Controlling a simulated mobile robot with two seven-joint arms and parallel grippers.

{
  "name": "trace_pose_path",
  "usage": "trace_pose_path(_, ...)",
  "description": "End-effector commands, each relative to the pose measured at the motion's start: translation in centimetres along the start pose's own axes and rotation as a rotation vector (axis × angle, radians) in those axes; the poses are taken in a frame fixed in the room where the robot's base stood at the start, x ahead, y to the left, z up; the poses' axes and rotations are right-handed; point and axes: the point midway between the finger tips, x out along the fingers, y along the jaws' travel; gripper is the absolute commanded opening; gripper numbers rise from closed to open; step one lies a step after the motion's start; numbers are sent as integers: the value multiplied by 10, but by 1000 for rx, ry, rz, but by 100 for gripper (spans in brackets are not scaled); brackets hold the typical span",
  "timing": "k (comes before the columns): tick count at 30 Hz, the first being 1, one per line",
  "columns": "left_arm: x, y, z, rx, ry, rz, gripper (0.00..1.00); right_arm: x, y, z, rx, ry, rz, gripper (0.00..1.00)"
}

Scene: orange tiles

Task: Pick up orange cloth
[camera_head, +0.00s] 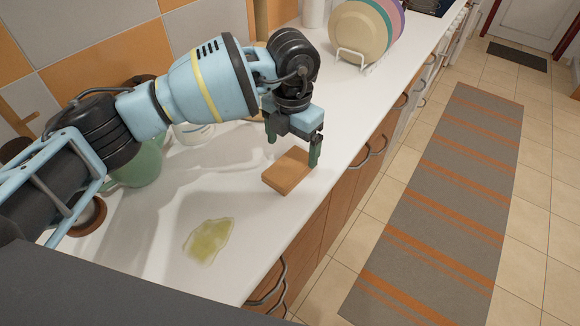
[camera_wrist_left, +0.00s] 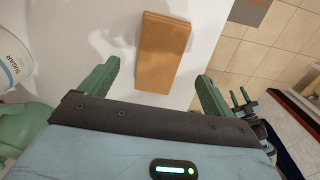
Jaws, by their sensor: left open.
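The orange cloth (camera_head: 288,171) is a folded, flat rectangular block on the white counter, close to its front edge. In the left wrist view the cloth (camera_wrist_left: 163,50) lies ahead of and between the two green fingers. My left gripper (camera_head: 292,152) is open and empty, pointing down just above the cloth; I cannot tell in the head view whether a finger touches it. The left gripper's fingers (camera_wrist_left: 156,88) are spread wider than the cloth in the wrist view.
A yellowish spill (camera_head: 208,241) lies on the counter nearer me. A green pot (camera_head: 138,166) stands behind my arm, and a sugar container (camera_wrist_left: 12,58) shows at left. Plates in a rack (camera_head: 360,40) stand farther along. The striped rug (camera_head: 440,200) lies on the floor.

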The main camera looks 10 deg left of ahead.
Motion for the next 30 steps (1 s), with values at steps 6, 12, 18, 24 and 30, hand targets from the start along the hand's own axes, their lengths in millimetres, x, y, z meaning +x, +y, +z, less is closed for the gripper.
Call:
trace_pose_path(6,11,0,1,-1,2,-1,89,-1,-1,-1,3,2,0,37)
trace_pose_path(12,39,0,4,0,3,-1,89,-2,-1,-2,3,3,0,37)
trace_pose_path(18,52,1,4,-1,0,0,89,-2,-1,-2,3,3,0,37)
trace_pose_path(24,52,1,4,-1,0,0,81,-2,-1,-2,3,2,0,37)
trace_pose_path(30,52,1,4,-1,0,0,55,-2,-1,-2,3,2,0,37)
